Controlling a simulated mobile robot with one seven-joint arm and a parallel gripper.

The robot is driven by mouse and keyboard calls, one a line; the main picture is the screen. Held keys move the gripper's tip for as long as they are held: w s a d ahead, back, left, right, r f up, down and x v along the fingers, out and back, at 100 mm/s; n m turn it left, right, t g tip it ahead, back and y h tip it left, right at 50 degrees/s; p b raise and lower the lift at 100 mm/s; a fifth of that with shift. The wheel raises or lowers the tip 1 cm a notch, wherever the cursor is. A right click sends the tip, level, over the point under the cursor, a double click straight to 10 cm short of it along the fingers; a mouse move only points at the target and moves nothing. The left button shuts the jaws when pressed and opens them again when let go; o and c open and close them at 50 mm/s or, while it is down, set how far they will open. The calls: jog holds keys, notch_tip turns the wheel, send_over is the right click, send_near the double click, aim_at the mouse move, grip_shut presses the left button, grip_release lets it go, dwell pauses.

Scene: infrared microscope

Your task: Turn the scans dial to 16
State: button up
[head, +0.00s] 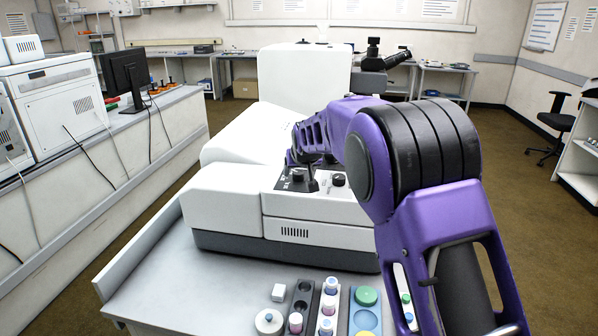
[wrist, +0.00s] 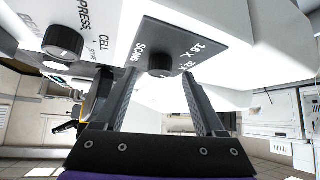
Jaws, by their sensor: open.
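The scans dial (wrist: 160,62) is a small round black knob on a dark panel, with "SCANS" printed on one side and "16" and further marks on the other. My gripper (wrist: 160,76) is open in the wrist view, its two fingers reaching toward the panel on either side of the dial. I see a gap between each finger and the knob, and cannot tell the depth or the dial's pointer setting. In the head view, the control panel (head: 314,184) shows small knobs, with labels too small to read; my arm partly covers the instrument.
A second black knob (wrist: 62,42), marked "CELL PRESS", sits to the left. The white microscope housing (head: 228,205) stands on a grey table.

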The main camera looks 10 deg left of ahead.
jog(key=shift+x, duration=0.9)
grip_shut()
